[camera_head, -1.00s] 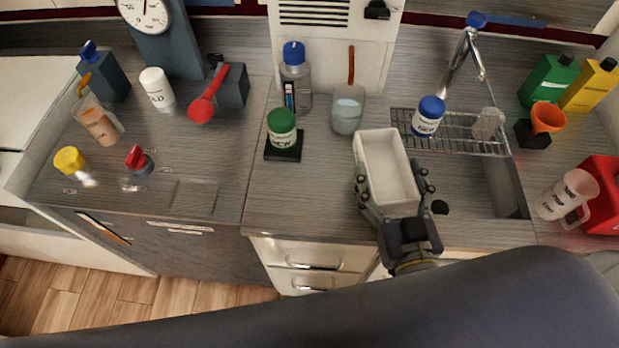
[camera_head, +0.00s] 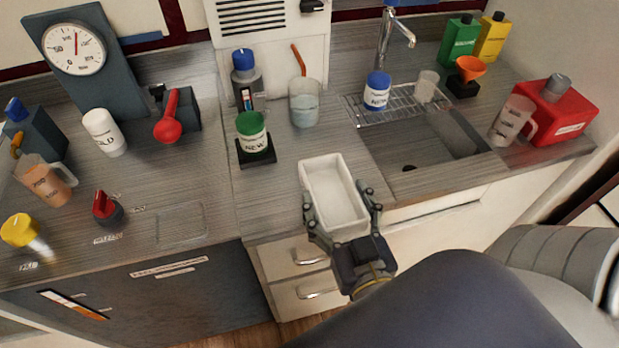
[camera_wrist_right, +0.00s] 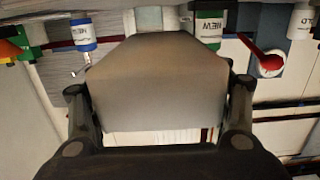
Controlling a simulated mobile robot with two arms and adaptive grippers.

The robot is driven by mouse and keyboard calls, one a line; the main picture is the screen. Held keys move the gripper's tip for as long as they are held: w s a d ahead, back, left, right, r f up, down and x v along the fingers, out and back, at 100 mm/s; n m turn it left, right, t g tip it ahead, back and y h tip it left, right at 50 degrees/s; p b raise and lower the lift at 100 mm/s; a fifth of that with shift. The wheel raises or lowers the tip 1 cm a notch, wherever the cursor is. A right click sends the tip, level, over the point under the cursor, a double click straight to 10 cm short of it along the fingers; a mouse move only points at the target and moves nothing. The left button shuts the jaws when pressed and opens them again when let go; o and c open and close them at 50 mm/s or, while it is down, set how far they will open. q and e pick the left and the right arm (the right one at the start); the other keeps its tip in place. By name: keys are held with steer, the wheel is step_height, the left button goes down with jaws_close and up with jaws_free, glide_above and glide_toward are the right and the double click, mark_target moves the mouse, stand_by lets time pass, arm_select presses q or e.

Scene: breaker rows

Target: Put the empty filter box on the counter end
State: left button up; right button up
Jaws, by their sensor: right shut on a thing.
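The empty filter box (camera_head: 334,194) is a white open-topped box with nothing seen inside. My right gripper (camera_head: 341,217) is shut on it, with a finger on each side of its near end. In the head view the box shows over the front part of the counter (camera_head: 285,205), left of the sink. I cannot tell whether its underside touches the counter. In the right wrist view the box (camera_wrist_right: 155,85) fills the middle between the two fingers. My left gripper is not in view.
A green-capped jar (camera_head: 252,135) on a black pad stands left of the box. A beaker (camera_head: 304,102) stands behind. The sink (camera_head: 420,145) with a wire rack and blue-capped jar (camera_head: 376,90) lies right. A red canister (camera_head: 555,110) and measuring jug (camera_head: 512,120) occupy the far right counter.

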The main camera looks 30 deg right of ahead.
mark_target(311, 166)
steer(key=shift+w+f, duration=0.2)
steer(key=shift+w, duration=0.4)
steer(key=shift+w+d+r+b, duration=0.1)
steer(key=shift+w+r+b, duration=0.1)
steer(key=shift+w+b, duration=0.25)
steer(key=p+x, duration=0.2)
steer(key=a+p+x, duration=0.1)
steer(key=p+x, duration=0.1)
steer(key=x, duration=0.1)
steer(key=p+x, duration=0.2)
steer(key=shift+w+a, duration=0.15)
steer(key=shift+w, duration=0.2)
steer(key=shift+w+f, duration=0.1)
steer(key=shift+w, duration=0.1)
step_height(311, 166, down, 4)
steer(key=b, duration=0.3)
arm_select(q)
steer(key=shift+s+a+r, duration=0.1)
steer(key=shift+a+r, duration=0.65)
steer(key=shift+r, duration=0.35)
